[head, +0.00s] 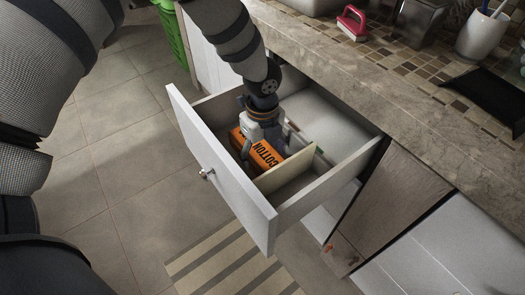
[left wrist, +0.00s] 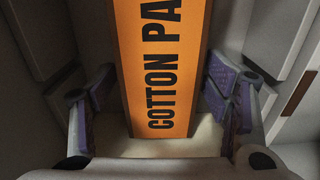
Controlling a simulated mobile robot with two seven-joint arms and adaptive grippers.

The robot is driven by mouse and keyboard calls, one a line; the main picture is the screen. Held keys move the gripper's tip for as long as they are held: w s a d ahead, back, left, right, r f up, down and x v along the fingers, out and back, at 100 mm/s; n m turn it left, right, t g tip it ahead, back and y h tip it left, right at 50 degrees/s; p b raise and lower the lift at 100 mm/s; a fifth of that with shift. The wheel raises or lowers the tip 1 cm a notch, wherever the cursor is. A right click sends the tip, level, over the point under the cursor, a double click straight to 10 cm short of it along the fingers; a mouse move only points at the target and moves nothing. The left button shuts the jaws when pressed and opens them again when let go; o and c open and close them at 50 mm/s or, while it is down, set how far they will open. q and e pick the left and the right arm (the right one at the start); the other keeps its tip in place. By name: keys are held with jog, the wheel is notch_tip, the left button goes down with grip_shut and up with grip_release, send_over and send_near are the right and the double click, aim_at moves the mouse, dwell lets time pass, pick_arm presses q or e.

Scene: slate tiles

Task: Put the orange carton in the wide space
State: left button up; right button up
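The orange carton (head: 265,155), lettered "COTTON", is inside the open drawer (head: 225,180), on the left side of a pale divider (head: 285,171). My left gripper (head: 262,135) reaches down into the drawer over the carton. In the left wrist view the carton (left wrist: 160,60) stands between the two purple-padded fingers of this gripper (left wrist: 163,95), with a small gap on each side. The gripper is open. Part of the carton is hidden by the gripper in the head view. My right gripper is out of view.
A stone counter (head: 370,80) overhangs the drawer's back right. On it are a pink-handled brush (head: 352,22), a white cup (head: 481,35) and a black item (head: 490,95). A green bin (head: 172,35) stands behind. Tiled floor with a striped mat (head: 228,262) lies in front.

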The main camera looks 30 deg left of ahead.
aim_at(262, 152)
pick_arm(q)
notch_tip(262, 152, up, 12)
jog(key=p, duration=0.1)
jog(key=shift+r+p, duration=0.2)
jog(key=shift+p, duration=0.15)
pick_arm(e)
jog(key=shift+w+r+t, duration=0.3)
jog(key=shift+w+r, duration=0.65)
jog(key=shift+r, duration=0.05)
